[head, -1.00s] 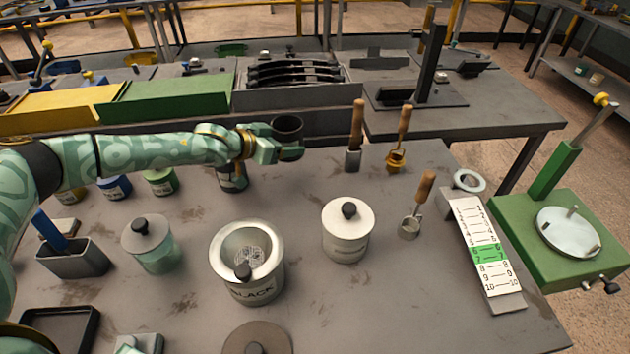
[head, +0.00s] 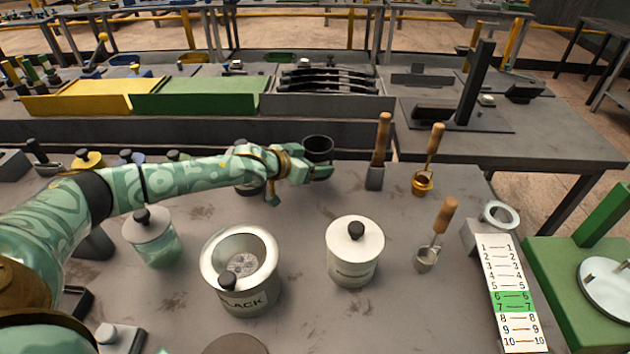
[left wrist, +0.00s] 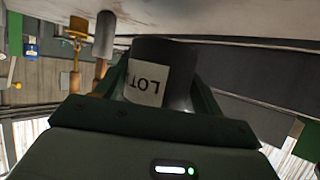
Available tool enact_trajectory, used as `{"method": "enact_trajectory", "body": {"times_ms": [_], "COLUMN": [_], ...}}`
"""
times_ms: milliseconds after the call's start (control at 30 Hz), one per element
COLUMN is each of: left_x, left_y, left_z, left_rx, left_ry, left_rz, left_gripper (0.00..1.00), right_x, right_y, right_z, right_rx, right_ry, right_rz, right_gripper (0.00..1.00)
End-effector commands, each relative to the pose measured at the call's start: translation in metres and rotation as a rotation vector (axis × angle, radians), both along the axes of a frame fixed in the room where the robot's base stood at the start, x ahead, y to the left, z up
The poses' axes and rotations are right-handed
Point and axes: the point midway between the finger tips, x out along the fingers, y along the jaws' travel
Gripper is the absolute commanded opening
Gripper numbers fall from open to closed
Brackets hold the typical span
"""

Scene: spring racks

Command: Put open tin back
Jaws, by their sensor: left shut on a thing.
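The open tin (head: 317,145) is a dark cup-like tin, upright with its open mouth up, in my left gripper in the head view. My left gripper (head: 318,168) is shut on it and holds it near the back of the table, left of the wooden-handled tools. In the left wrist view the tin (left wrist: 180,75) sits between the fingers (left wrist: 160,95) with a white "LOT" label showing. I cannot tell the exact gap under it. My right gripper is not in view.
A steel pot (head: 240,268) marked "BLACK", a white lidded pot (head: 352,265) and a glass jar (head: 152,240) stand in front of the arm. Another tin (head: 250,187) is partly hidden under my forearm. Wooden-handled tools (head: 380,150) stand to the right. A numbered card (head: 508,290) lies farther right.

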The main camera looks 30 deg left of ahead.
Motion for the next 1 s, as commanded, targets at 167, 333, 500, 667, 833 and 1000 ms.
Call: {"method": "enact_trajectory", "body": {"times_ms": [167,333,500,667,833,1000], "left_x": [0.000,0.000,0.000,0.000,0.000,0.000], "left_y": [0.000,-0.001,0.000,-0.001,0.000,0.000], "left_z": [-0.037,-0.048,-0.046,-0.050,-0.050,-0.050], "left_rx": [-0.002,-0.001,-0.001,-0.001,-0.001,0.000], "left_ry": [0.005,0.000,-0.001,0.000,0.001,0.000], "left_rz": [0.000,0.000,-0.001,0.000,0.000,-0.001], "left_gripper": [0.36,0.36,0.36,0.36,0.90,0.90], "right_x": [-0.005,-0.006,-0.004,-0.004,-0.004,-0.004], "right_y": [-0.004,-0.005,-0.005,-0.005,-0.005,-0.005], "right_z": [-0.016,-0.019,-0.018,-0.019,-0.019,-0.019], "right_rx": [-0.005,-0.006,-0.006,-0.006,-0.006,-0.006], "right_ry": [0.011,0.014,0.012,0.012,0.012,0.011], "right_rz": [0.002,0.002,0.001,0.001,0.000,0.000], "right_gripper": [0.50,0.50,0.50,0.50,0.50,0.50]}}
